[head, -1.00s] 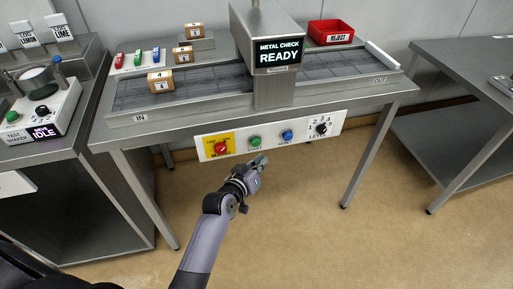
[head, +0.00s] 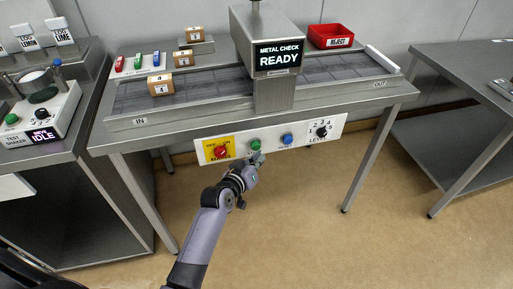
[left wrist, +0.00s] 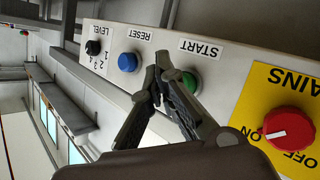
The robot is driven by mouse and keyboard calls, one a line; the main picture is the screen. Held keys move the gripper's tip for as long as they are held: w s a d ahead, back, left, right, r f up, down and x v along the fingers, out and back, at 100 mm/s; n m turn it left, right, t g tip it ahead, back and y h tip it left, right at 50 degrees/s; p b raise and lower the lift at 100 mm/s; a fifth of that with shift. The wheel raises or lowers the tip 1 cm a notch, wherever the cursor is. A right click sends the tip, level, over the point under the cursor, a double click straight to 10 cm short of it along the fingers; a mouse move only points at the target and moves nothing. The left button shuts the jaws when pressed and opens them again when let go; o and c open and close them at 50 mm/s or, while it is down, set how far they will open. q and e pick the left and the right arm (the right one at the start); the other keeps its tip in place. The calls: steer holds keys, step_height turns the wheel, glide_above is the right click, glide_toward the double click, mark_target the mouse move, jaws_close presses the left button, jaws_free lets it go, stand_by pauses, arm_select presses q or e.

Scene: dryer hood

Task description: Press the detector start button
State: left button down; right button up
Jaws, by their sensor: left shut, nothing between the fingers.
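The green start button (head: 255,145) is on the white control panel (head: 334,127) at the table's front, between the red mains knob (head: 220,151) and the blue reset button (head: 287,139). In the left wrist view the start button (left wrist: 190,82) sits just right of my fingertips, under the START label. My left gripper (head: 256,159) is shut and empty, just below and in front of the start button; I cannot tell whether it touches. It also shows in the left wrist view (left wrist: 160,75). The metal check display (head: 279,56) reads READY. My right gripper is not in view.
A level knob (head: 322,131) is at the panel's right end. Numbered boxes (head: 160,84) stand on and behind the conveyor (head: 210,83), with a red reject bin (head: 331,35) at the back right. A test shaker (head: 42,118) stands on the left table.

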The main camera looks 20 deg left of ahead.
arm_select(q)
steer(key=shift+w, duration=0.1)
stand_by(0.7)
steer(key=shift+w+a, duration=0.25)
steer(key=shift+w, duration=0.05)
